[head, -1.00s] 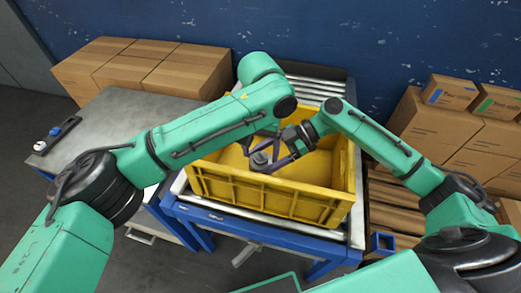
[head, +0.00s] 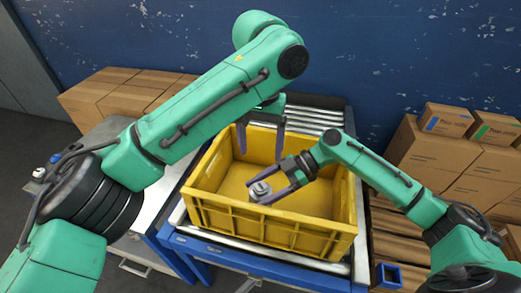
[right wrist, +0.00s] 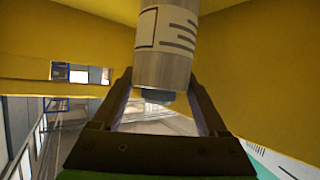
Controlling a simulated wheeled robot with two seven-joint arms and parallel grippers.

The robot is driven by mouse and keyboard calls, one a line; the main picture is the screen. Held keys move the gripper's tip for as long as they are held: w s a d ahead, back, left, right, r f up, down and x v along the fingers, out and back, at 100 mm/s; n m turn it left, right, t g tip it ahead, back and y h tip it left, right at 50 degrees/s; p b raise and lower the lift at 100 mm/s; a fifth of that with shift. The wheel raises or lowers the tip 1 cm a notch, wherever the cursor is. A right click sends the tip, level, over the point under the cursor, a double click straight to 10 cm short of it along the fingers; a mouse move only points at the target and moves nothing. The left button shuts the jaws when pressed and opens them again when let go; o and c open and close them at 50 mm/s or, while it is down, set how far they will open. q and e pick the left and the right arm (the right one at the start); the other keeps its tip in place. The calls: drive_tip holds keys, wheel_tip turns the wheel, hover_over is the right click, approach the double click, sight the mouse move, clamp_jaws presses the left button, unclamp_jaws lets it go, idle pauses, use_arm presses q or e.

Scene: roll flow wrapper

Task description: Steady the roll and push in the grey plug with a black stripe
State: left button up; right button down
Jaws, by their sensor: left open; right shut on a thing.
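The roll (head: 260,190) is a short, pale grey cylinder inside the yellow crate, with a darker top. My right gripper (head: 273,187) is shut on it, one finger on each side. In the right wrist view the roll (right wrist: 165,45) shows a white label with dark stripes. A small dark grey plug (right wrist: 159,97) shows at its end; I cannot make out a black stripe or how deep it sits. My left gripper (head: 260,140) is open and empty, fingers pointing down over the back of the crate, apart from the roll.
The yellow crate (head: 272,233) stands on a blue-framed roller conveyor (head: 318,115); its walls surround the roll. A metal table at the left carries small white and dark parts (head: 38,173). Cardboard boxes (head: 430,150) are stacked at the right, more (head: 120,95) at the back left.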

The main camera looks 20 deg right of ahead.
unclamp_jaws()
